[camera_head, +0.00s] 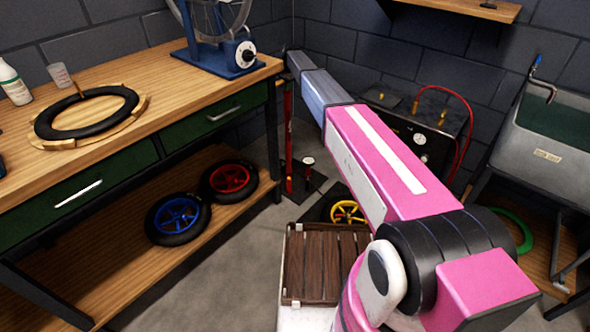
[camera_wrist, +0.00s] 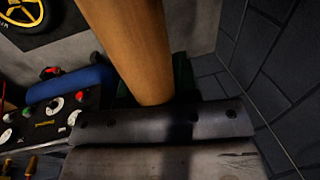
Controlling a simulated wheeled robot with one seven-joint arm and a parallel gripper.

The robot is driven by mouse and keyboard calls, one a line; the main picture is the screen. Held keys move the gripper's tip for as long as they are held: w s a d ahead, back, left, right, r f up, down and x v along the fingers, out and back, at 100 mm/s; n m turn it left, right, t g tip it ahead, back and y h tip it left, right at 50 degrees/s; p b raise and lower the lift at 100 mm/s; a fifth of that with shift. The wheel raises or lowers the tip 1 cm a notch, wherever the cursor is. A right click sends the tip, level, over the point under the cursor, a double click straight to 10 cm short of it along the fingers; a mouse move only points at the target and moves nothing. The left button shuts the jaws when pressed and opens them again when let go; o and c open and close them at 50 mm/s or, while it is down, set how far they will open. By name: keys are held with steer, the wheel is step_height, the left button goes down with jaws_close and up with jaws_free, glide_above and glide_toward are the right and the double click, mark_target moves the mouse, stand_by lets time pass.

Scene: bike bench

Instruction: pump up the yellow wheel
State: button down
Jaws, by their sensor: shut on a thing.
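The yellow wheel (camera_head: 346,210) lies on a dark surface on the floor, partly hidden by my arm; its yellow spokes also show in the wrist view (camera_wrist: 22,12) at the top left. A red upright floor pump (camera_head: 288,140) stands by the bench's end, with a gauge (camera_head: 308,160) near its foot. My gripper (camera_head: 294,62) is at the pump's top, small and dark in the head view. In the wrist view, my gripper (camera_wrist: 155,104) is shut on a thick wooden bar, seemingly the pump handle (camera_wrist: 130,45). Any hose to the wheel is not clear.
A dark panel with gauges (camera_head: 415,140) and a red hose stands by the back wall. A slatted wooden crate (camera_head: 322,265) is in front of the wheel. Red (camera_head: 229,180) and blue (camera_head: 178,219) wheels lie under the bench. A sink (camera_head: 545,150) stands right.

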steer(key=shift+s+d+f, duration=0.15)
steer(key=shift+d+f, duration=0.1)
steer(key=c, duration=0.8)
jaws_free()
steer(key=shift+r, duration=0.1)
step_height(320, 180, up, 11)
steer(key=s+d, duration=0.1)
steer(key=s+d+f+n, duration=0.1)
steer(key=s+d+f, duration=0.4)
steer(key=s, duration=0.4)
steer(key=s+d+f+n+h, duration=0.1)
steer(key=s+d+f, duration=0.3)
steer(key=s+d, duration=0.35)
steer(key=s+d+f+n, duration=0.2)
steer(key=s+d+f, duration=0.3)
steer(key=s, duration=0.5)
steer(key=s+d+f+n, duration=0.1)
steer(key=s+d, duration=0.2)
steer(key=s, duration=0.5)
steer(key=s+d+f+n+g, duration=0.1)
steer(key=s+d, duration=0.3)
steer(key=s, duration=0.4)
steer(key=s+d+f+n, duration=0.1)
steer(key=s+d+f, duration=0.1)
steer(key=s, duration=0.7)
steer(key=shift+d+f+n+h, duration=0.15)
steer(key=shift+d+n+h, duration=0.2)
steer(key=shift+d, duration=0.5)
